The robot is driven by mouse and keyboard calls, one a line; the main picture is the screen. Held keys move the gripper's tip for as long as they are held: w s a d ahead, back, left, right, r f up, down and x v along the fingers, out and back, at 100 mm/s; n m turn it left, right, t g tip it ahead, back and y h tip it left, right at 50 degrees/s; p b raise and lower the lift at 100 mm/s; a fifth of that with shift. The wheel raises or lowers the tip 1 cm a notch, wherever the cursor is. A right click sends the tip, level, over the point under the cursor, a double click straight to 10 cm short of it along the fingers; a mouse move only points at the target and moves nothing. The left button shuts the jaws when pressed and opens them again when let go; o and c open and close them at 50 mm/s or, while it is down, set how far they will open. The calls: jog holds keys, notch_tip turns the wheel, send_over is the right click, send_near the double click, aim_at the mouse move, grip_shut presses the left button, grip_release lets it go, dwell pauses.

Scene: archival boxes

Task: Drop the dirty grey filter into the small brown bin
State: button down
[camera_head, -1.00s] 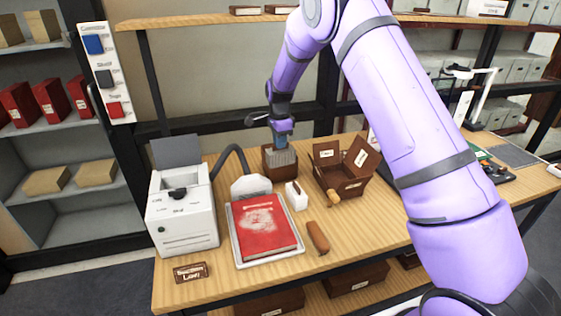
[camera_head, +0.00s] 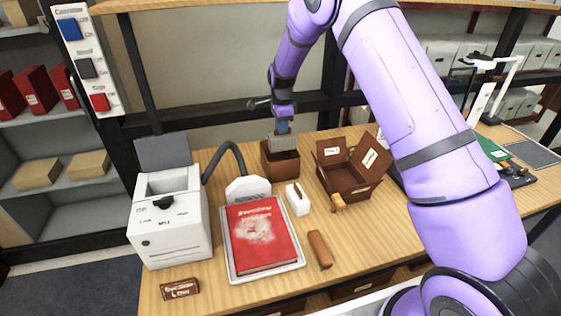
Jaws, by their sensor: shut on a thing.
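My gripper (camera_head: 283,127) points down at the back of the table, shut on the grey filter (camera_head: 284,142). The filter is a small grey block. It is right at the opening of the small brown bin (camera_head: 281,167), over its back part. I cannot tell whether its lower edge is inside the bin or just behind the rim. The bin stands upright on the table, and its inside is mostly hidden from this view.
A white machine (camera_head: 170,225) with a dark hose stands at the left. A red dusty book (camera_head: 262,235) lies on a white tray in front. An open brown box (camera_head: 350,180) with raised flaps is right of the bin.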

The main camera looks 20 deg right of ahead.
aim_at(282, 135)
jog(key=shift+f, duration=1.8)
jog(key=c, duration=1.2)
grip_release()
jog(key=shift+r, duration=0.1)
notch_tip(282, 135, up, 10)
jog(key=shift+f, duration=0.1)
jog(key=shift+r, duration=0.4)
